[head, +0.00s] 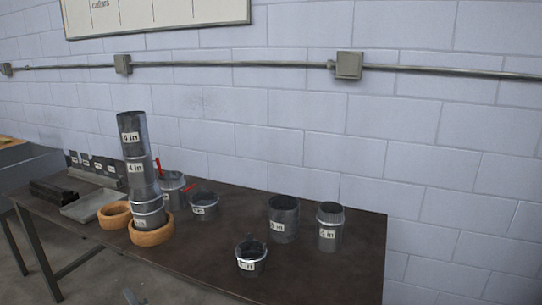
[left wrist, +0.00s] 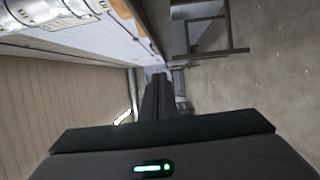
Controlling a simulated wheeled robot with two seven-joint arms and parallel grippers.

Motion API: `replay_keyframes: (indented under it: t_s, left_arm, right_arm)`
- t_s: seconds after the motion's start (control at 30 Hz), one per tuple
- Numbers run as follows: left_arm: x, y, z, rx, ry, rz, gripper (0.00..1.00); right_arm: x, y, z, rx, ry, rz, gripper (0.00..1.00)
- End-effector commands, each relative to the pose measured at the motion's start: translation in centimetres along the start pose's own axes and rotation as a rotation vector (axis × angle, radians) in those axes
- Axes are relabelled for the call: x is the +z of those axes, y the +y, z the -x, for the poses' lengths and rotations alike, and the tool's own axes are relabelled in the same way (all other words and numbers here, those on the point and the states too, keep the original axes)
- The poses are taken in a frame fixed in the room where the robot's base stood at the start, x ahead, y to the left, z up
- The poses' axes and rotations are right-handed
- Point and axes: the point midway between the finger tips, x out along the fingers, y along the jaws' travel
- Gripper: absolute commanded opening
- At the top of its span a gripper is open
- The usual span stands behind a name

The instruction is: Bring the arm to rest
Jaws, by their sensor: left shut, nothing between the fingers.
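My right gripper is in neither view. The dark table (head: 330,262) carries a tall stack of ducts (head: 134,165) marked "4 in", standing in a wooden ring (head: 151,236).
Another wooden ring (head: 115,214) lies left of the stack. Loose collars (head: 250,258), (head: 284,219), (head: 329,227) stand on the right half of the table. A metal tray (head: 88,205) and dark bars (head: 52,191) lie at the left. A block wall stands behind.

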Motion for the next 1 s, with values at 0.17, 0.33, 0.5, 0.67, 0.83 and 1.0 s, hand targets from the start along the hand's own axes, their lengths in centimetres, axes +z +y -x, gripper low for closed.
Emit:
replay_keyframes:
  t_s: [0.17,0.33,0.5,0.67,0.83,1.0]
  left_arm:
    - [-0.1,-9.0,5.6,-0.089,-0.215,-0.303,0.00]
    - [-1.1,-16.6,11.6,-0.162,-0.403,-0.553,0.00]
    - [-3.1,-23.4,18.2,-0.227,-0.584,-0.778,0.00]
    - [-5.9,-29.1,24.7,-0.280,-0.752,-0.971,0.00]
    - [-9.7,-34.4,31.9,-0.332,-0.931,-1.160,0.00]
    - [-14.3,-38.7,39.3,-0.376,-1.113,-1.333,0.00]
  right_arm:
    - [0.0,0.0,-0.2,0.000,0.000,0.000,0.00]
    - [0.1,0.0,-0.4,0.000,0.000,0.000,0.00]
    - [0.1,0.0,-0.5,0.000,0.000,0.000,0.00]
    - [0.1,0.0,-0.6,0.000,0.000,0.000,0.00]
    - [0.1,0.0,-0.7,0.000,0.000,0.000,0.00]
    - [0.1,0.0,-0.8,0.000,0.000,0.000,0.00]
